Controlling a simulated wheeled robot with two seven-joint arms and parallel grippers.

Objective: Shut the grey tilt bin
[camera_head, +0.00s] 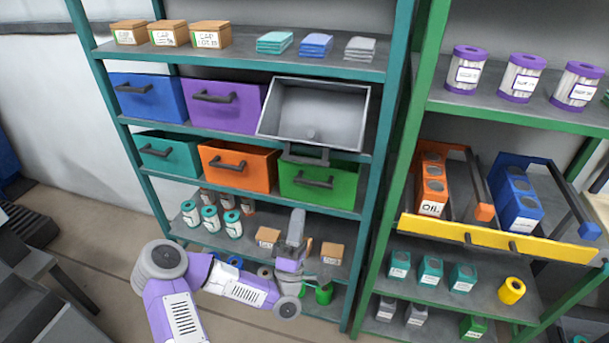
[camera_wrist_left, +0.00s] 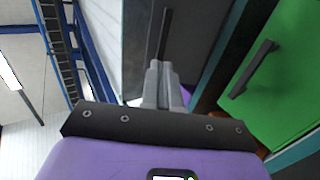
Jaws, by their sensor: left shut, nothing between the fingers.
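The grey tilt bin (camera_head: 318,110) is tipped open in the upper bin row, at the right end. Its empty inside shows, and its dark handle (camera_head: 305,155) hangs at the lowered front edge. In the left wrist view the underside of its front (camera_wrist_left: 200,35) and its handle (camera_wrist_left: 165,35) are ahead of the fingertips. My left gripper (camera_head: 298,213) is in front of the shelf, below the grey bin and near the lower edge of the green bin. Its fingers (camera_wrist_left: 161,68) are shut and empty, pointing up towards the handle; contact cannot be told. My right gripper is out of view.
The closed green bin (camera_head: 340,195) is directly below, with a protruding handle that also shows in the left wrist view (camera_wrist_left: 252,68). A purple bin (camera_head: 222,112) adjoins on the left. Teal posts (camera_head: 375,180) bound the shelf. Cans (camera_head: 210,218) and boxes stand lower.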

